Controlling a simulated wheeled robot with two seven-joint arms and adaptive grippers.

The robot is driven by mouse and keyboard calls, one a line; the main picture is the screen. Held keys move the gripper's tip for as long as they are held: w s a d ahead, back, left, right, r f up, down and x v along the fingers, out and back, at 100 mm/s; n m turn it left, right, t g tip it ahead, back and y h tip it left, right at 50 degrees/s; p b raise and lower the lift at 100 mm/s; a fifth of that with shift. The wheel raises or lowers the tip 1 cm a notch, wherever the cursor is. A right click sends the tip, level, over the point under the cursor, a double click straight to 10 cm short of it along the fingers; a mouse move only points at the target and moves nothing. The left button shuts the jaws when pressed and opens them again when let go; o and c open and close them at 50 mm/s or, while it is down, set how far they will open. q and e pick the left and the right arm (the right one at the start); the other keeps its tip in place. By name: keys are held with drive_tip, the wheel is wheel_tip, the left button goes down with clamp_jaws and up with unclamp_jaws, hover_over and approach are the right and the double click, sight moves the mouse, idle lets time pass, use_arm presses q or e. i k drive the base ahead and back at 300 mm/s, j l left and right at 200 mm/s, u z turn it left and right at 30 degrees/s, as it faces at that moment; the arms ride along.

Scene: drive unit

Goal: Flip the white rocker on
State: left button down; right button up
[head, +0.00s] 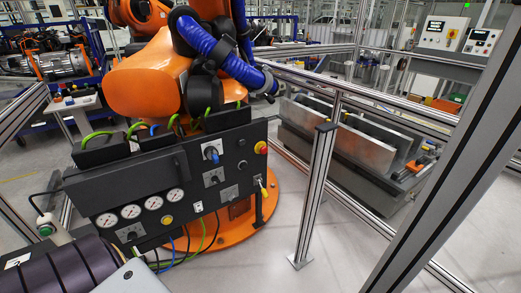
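A small white rocker (198,207) sits low on the front of a black control panel (143,183), to the right of the yellow button. It is too small in the picture to tell which way it is tipped. Neither of my grippers is in view, and nothing covers the rocker.
The panel also carries several white gauges (130,211), a blue knob (212,155), a yellow button (167,219) and a yellow-handled lever (263,188). An orange robot arm (150,85) stands behind it. An aluminium post (316,190) stands to the right. Cables hang below the panel.

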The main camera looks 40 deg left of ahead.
sight(199, 207)
drive_tip(key=k+j+u, duration=0.1)
drive_tip(key=u, duration=1.65)
drive_tip(key=k+j, duration=0.05)
drive_tip(key=j, duration=0.05)
